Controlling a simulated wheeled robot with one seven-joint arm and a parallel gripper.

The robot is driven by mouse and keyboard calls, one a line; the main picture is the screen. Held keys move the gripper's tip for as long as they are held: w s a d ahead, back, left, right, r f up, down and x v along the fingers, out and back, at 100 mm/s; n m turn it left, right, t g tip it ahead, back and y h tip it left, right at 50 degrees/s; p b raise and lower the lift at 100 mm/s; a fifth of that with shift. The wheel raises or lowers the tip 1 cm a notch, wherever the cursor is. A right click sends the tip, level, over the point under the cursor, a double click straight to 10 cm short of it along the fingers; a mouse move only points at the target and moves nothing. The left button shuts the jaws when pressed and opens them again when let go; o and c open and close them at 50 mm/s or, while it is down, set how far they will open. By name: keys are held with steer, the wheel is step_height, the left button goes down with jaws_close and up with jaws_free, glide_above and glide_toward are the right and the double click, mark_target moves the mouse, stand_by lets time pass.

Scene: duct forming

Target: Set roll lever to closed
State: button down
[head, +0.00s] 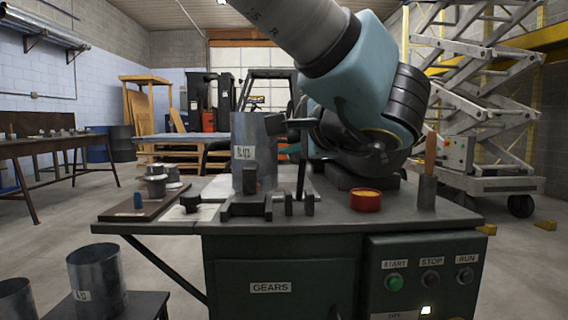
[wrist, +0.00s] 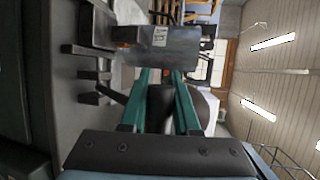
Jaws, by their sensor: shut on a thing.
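A grey sheet-metal cylinder with a white label (head: 255,150) stands upright in the dark forming machine (head: 245,208) on the bench; it also shows beyond the fingers in the wrist view (wrist: 178,50). A dark upright lever (head: 301,172), which looks like the roll lever, stands just right of the cylinder. My gripper (head: 289,149) comes in from behind at the lever's upper part. Its teal fingers (wrist: 160,72) point toward the cylinder and are shut on the lever. The exact contact is partly hidden. I cannot tell the lever's set position.
A red tin (head: 366,201) and a grey cup holding a handle (head: 427,190) stand to the right on the bench. Metal fittings (head: 160,182) sit on a brown board at the left. A control panel (head: 428,275) is below. Loose cylinders (head: 97,278) stand at lower left.

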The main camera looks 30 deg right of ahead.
steer(key=shift+s+a+f+t+b, duration=0.2)
steer(key=shift+s+f+t+b, duration=0.25)
steer(key=shift+b, duration=0.55)
steer(key=shift+s, duration=0.1)
steer(key=c, duration=0.7)
jaws_free()
steer(key=shift+r, duration=0.1)
steer(key=shift+o, duration=0.2)
steer(key=s+r+p, duration=0.1)
steer(key=s, duration=0.9)
steer(key=shift+s+a+r, duration=0.15)
steer(key=shift+s+a, duration=0.1)
steer(key=shift+s, duration=0.1)
